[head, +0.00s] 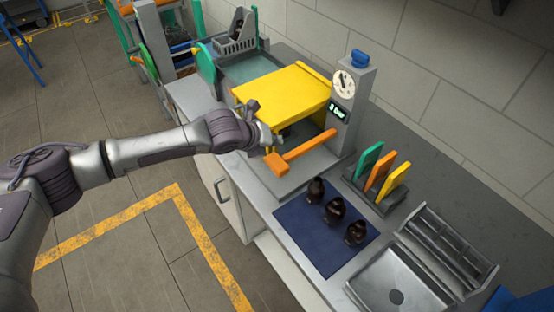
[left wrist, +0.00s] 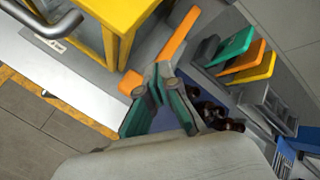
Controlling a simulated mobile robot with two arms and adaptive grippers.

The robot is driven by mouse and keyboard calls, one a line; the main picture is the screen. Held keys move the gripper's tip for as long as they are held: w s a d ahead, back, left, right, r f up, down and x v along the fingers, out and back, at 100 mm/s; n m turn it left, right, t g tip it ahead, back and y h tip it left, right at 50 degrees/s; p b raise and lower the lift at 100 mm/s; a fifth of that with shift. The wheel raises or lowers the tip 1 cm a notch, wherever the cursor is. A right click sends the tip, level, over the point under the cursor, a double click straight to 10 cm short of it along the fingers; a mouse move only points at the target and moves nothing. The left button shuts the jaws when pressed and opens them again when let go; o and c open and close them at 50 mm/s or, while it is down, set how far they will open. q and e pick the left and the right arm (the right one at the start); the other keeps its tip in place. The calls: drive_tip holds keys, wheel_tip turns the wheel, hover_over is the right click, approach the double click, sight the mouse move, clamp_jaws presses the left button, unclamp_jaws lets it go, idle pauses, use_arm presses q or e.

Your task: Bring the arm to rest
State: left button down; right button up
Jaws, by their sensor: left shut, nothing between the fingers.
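My left arm reaches in from the left in the head view. Its gripper (head: 264,136) hangs beside the yellow-hooded machine (head: 285,90), close to the orange handle bar (head: 305,148). In the left wrist view the fingers of my left gripper (left wrist: 157,76) come together at the tips with nothing between them. Whether the gripper touches the handle cannot be told. Three dark amber bottles stand on a blue mat (head: 293,228): the far one (head: 315,190), the middle one (head: 334,210) and the near one (head: 355,232). My right gripper is not in view.
A post with a dial and display (head: 346,105) rises beside the hood. Green, orange and yellow boards (head: 379,178) stand in a rack right of the mat. A sink (head: 395,285) lies at the near end. Open floor (head: 120,255) lies left of the counter.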

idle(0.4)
use_arm(q)
drive_tip(key=s+d+f+n+g+h, duration=0.1)
drive_tip(key=s+d+n, duration=0.2)
drive_tip(key=s+n, duration=0.4)
drive_tip(key=s+d+f+n+h, duration=0.1)
drive_tip(key=s+d+n, duration=0.3)
drive_tip(key=s, duration=0.5)
drive_tip(key=s+a+f+n+g+y, duration=0.1)
drive_tip(key=s+a+f+n+y, duration=0.3)
drive_tip(key=s+a+n, duration=0.85)
drive_tip(key=s+a+f+n+g+y, duration=0.1)
drive_tip(key=s+a+f+n+y, duration=0.3)
drive_tip(key=s+a+n, duration=0.8)
drive_tip(key=w+a+f+m+g+b, duration=0.15)
drive_tip(key=f+b, duration=0.25)
drive_tip(key=f, duration=1.2)
drive_tip(key=w+a+f+m+b, duration=0.1)
drive_tip(key=w+f+b, duration=0.25)
drive_tip(key=f, duration=1.25)
drive_tip(key=s+a+f+b, duration=0.1)
drive_tip(key=s+f+b, duration=0.2)
drive_tip(key=s+f, duration=0.5)
drive_tip(key=s+a+f+g+b, duration=0.1)
drive_tip(key=s+f+b, duration=0.3)
drive_tip(key=s+f, duration=0.5)
wheel_tip(320, 180, down, 7)
drive_tip(key=shift+s+a+r, duration=0.2)
drive_tip(key=shift+s+a, duration=0.1)
drive_tip(key=shift+a, duration=0.15)
